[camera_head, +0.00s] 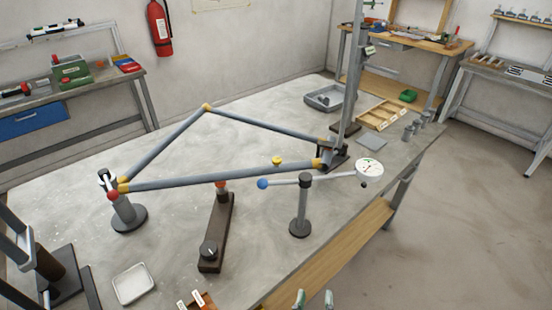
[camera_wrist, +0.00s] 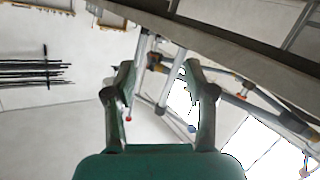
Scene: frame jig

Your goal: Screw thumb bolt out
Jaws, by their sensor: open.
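A triangular frame of grey tubes (camera_head: 165,152) with yellow joints is held in a jig on the workbench (camera_head: 350,235). A yellow knob (camera_head: 277,161) stands on top of the lower tube, a red knob (camera_head: 113,196) is at its left end, and a black clamp is at its right end. I cannot tell for certain which knob is the thumb bolt. My gripper (camera_wrist: 157,75) is open and empty in the wrist view, with grey tubes behind its fingers. Its fingertips show at the bottom edge of the head view (camera_head: 314,298), apart from the frame.
A stand (camera_head: 301,215) carries a bar with a blue ball (camera_head: 262,183) and a dial (camera_head: 370,168). A dark brown block (camera_head: 217,235) stands under the lower tube. A tall post (camera_head: 353,80) rises at the right. A white tray (camera_head: 133,283) lies at the front left.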

